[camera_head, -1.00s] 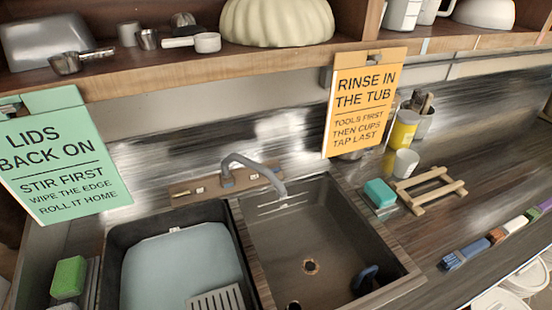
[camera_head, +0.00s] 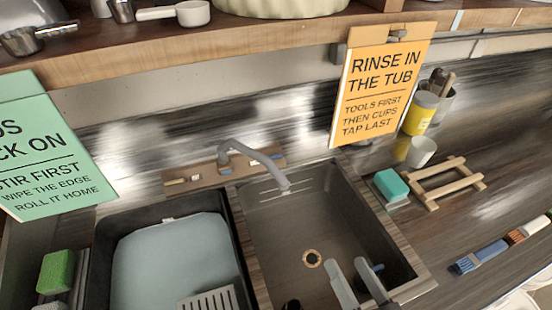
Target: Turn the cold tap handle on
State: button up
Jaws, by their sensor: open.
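A grey gooseneck tap (camera_head: 250,156) rises from a brown wooden board (camera_head: 212,170) behind the sink, its spout reaching over the right basin (camera_head: 285,225). A small handle with a bluish mark (camera_head: 275,157) sits on the board right of the spout and looks like the cold one. Another small, pale handle (camera_head: 180,181) is on the left. Both are too small to tell how far they are turned. My gripper (camera_head: 347,263) shows two grey fingers, open and empty, over the basin's lower right part, well apart from the tap. Its base is out of frame.
An orange sign (camera_head: 381,92) hangs from the shelf (camera_head: 200,47) right of the tap; a green sign (camera_head: 50,140) hangs left. A teal sponge (camera_head: 391,185) and wooden rack (camera_head: 440,181) lie right of the sink.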

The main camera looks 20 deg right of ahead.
jog(key=w+f+m+t, duration=0.1)
jog(key=w+f+m, duration=0.1)
jog(key=w+m, duration=0.55)
jog(key=w+f+m, duration=0.2)
jog(key=w+m, duration=0.3)
jog(key=w, duration=0.6)
jog(key=m+b, duration=0.1)
jog(key=m, duration=1.6)
send_near(276, 160)
notch_tip(276, 160, up, 3)
jog(key=a, duration=0.1)
jog(key=shift+w, duration=3.75)
jog(key=c, duration=1.4)
